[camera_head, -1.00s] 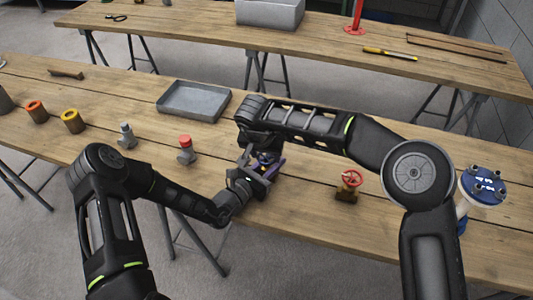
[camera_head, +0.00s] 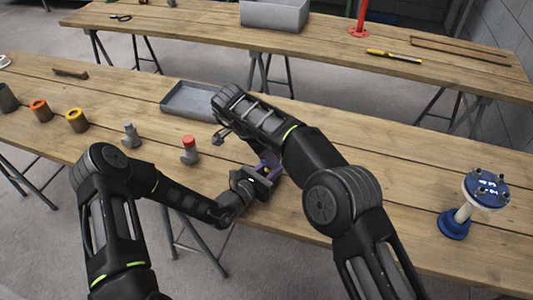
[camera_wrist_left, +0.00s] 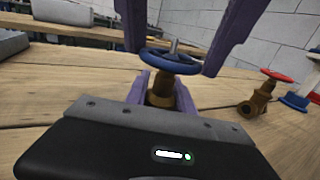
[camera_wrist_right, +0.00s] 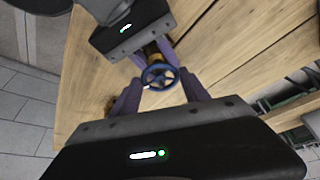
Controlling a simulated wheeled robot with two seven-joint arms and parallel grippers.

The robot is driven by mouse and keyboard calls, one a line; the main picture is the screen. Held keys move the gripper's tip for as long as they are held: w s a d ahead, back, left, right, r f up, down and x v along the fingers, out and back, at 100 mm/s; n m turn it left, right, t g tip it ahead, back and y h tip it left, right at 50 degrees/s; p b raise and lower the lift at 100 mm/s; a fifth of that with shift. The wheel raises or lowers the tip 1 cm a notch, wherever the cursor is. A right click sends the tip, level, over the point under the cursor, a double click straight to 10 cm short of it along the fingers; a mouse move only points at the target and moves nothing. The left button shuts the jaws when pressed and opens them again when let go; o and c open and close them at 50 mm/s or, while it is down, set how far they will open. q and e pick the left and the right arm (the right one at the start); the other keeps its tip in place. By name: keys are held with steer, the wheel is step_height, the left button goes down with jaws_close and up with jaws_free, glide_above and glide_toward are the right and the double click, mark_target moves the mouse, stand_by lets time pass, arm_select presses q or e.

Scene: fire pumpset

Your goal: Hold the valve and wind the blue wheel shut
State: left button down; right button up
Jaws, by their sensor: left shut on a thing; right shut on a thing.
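The valve (camera_wrist_left: 160,92) has a brass body and a blue wheel (camera_wrist_left: 170,61) on a grey stem, upright at the table's front part. My left gripper (camera_wrist_left: 163,100) is shut on the valve body, its purple fingers on both sides below the wheel. My right gripper (camera_wrist_right: 161,80) comes from above and is shut on the blue wheel, which shows its spokes between the purple fingers in the right wrist view (camera_wrist_right: 158,77). In the head view both grippers meet at one spot, and my right arm hides most of the valve.
A red-wheeled brass valve (camera_wrist_left: 258,95) stands to the right, hidden in the head view. A blue flanged pipe piece (camera_head: 487,187) stands farther right. A red-topped fitting (camera_head: 189,150), a grey fitting (camera_head: 131,135) and a grey tray (camera_head: 190,98) lie to the left.

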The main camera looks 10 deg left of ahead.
steer(key=shift+m, duration=0.3)
stand_by(0.4)
steer(key=o, duration=1.4)
steer(key=shift+a+r, duration=0.1)
steer(key=shift+c, duration=0.2)
steer(key=shift+d+f+n, duration=0.3)
steer(key=shift+f+n, duration=0.05)
steer(key=shift+n, duration=0.05)
